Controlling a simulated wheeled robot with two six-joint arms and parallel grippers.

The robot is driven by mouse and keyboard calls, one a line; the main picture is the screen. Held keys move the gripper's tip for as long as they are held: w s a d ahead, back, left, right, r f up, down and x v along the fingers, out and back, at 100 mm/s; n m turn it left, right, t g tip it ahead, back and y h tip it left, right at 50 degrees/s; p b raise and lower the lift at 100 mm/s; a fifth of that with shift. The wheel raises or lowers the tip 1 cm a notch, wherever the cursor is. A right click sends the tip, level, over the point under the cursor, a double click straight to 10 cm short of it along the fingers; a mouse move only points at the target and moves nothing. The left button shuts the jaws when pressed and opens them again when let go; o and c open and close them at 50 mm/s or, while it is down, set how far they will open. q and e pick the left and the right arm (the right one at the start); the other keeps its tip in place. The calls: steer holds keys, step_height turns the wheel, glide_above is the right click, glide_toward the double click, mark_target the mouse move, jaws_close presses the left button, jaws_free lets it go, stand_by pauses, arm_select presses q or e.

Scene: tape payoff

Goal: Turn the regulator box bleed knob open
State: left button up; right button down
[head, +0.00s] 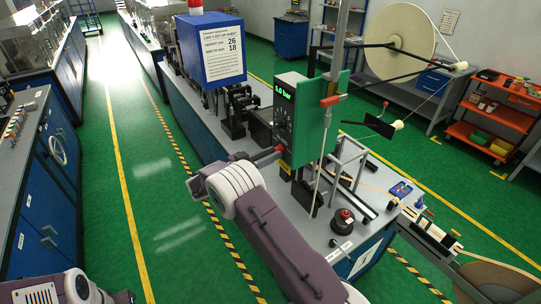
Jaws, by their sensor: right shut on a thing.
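The regulator box (307,122) is a green upright panel with a dark front. Its lit display (284,91) appears to read 5.0 bar. A red-tipped bleed knob (277,150) sticks out from its lower left side. My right gripper (258,159) reaches the knob from the left and is shut on it. The jaws are small here and the knob's turn angle cannot be read. My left gripper (122,297) shows only partly at the bottom left edge, well away from the box; its jaws cannot be made out.
The box stands on a grey bench (185,98) crowded with machine parts. A red lever (332,101) sits at the box's right edge. A black round piece with a red top (345,222) stands in front. A large cream reel (398,45) is behind. Green floor is free at left.

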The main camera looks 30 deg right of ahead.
steer(key=shift+r+n+g+b, duration=0.1)
steer(key=shift+n+g+b, duration=0.4)
steer(key=shift+n+b, duration=5.3)
steer(key=n+p, duration=0.5)
steer(key=shift+n+p, duration=0.4)
steer(key=c, duration=1.1)
jaws_free()
steer(key=shift+w, duration=0.1)
